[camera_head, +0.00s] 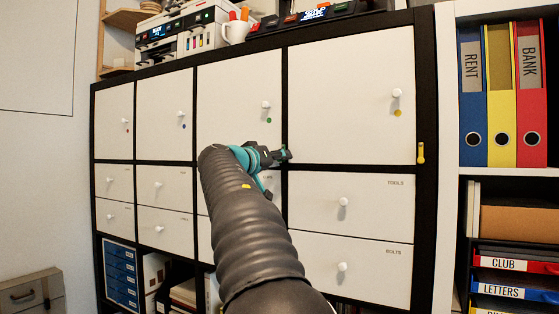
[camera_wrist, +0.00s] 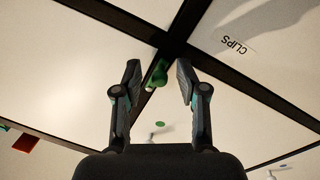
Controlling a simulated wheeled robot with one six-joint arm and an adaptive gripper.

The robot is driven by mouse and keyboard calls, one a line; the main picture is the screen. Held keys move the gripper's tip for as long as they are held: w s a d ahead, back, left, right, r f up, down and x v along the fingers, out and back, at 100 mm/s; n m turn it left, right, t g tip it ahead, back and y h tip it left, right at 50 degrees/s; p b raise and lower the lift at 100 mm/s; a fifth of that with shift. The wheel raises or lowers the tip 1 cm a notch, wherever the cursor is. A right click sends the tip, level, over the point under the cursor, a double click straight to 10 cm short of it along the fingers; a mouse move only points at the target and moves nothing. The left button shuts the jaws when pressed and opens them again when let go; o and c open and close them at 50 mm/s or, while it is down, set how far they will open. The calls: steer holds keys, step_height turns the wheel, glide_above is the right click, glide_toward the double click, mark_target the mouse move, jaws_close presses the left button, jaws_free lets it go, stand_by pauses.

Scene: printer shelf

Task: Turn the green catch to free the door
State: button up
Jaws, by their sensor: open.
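The green catch (camera_wrist: 158,74) sits on the dark frame strip between the doors, near where the strips cross. In the wrist view it lies between the two open fingers of my gripper (camera_wrist: 158,68), with gaps showing at its sides. In the head view my gripper (camera_head: 279,155) is at the lower right corner of the door with the green dot (camera_head: 228,98) and mostly hides the catch. That door is shut and has a white knob (camera_head: 265,104). The green dot (camera_wrist: 159,124) also shows in the wrist view.
A wider white door (camera_head: 350,95) with a yellow dot is to the right, with a yellow catch (camera_head: 421,153) on the frame. White drawers (camera_head: 352,200) lie below. A printer (camera_head: 185,33) and a mug (camera_head: 236,31) stand on top. Binders (camera_head: 502,95) fill the right shelf.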

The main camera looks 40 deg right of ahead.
steer(key=v, duration=1.1)
steer(key=shift+a, duration=0.3)
steer(key=shift+s, duration=0.1)
step_height(320, 180, down, 12)
steer(key=w+a+n+y, duration=0.2)
steer(key=w+n+y, duration=0.1)
steer(key=n+y, duration=0.15)
steer(key=s+a+f+n+y, duration=0.2)
steer(key=s+a+f, duration=0.1)
steer(key=f, duration=0.4)
steer(key=s+a+f+n+y, duration=0.1)
steer(key=s+a+f+y, duration=0.15)
steer(key=f, duration=0.45)
steer(key=s+a+f+y, duration=0.4)
steer(key=s+a+f, duration=0.4)
steer(key=s, duration=0.3)
steer(key=s+a+f+n+y, duration=0.1)
steer(key=s+a+f+y, duration=0.3)
steer(key=s+a+f, duration=0.4)
steer(key=shift+s+a+f, duration=0.35)
steer(key=shift+s+a, duration=0.7)
steer(key=shift+s, duration=1.25)
steer(key=shift+n, duration=0.25)
